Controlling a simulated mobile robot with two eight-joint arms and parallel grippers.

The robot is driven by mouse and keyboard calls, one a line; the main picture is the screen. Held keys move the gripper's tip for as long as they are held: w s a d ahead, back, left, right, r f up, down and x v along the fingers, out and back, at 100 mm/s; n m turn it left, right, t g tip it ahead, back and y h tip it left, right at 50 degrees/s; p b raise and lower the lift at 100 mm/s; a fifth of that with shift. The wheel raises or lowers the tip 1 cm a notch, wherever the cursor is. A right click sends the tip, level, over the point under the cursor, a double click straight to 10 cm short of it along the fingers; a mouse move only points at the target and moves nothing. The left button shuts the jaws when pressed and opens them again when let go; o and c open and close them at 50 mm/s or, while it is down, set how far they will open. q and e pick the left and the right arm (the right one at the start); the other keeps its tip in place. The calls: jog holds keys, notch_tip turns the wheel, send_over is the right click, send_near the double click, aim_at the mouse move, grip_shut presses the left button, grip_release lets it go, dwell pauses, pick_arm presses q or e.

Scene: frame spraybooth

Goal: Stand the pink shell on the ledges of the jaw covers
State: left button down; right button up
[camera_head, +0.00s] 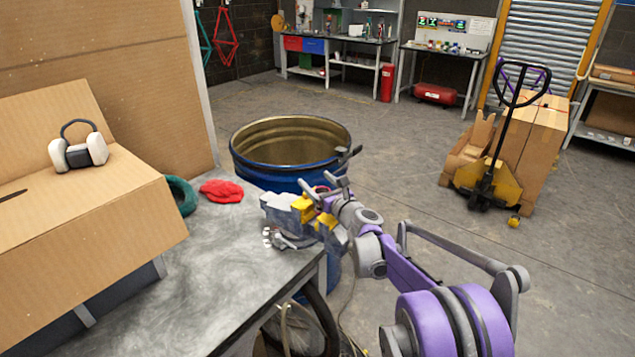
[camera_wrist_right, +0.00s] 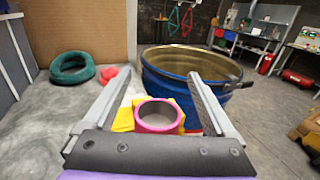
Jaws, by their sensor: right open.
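The pink shell (camera_wrist_right: 158,129), a short open ring, shows between my right gripper's fingers in the right wrist view. Yellow jaw covers (camera_wrist_right: 123,118) show around it; whether it rests on their ledges I cannot tell. In the head view the yellow covers (camera_head: 303,208) sit on a grey vise (camera_head: 280,207) at the bench's corner, and the shell is mostly hidden by my gripper. My right gripper (camera_head: 322,186) is open at the vise, its fingers (camera_wrist_right: 155,95) wide apart on either side of the shell, with a gap showing. My left gripper is not in view.
A blue drum (camera_head: 270,176) stands just behind the vise. Open floor lies to the right.

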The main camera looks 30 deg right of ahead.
jog(key=s+b, duration=0.1)
jog(key=s, duration=1)
jog(key=shift+w, duration=0.1)
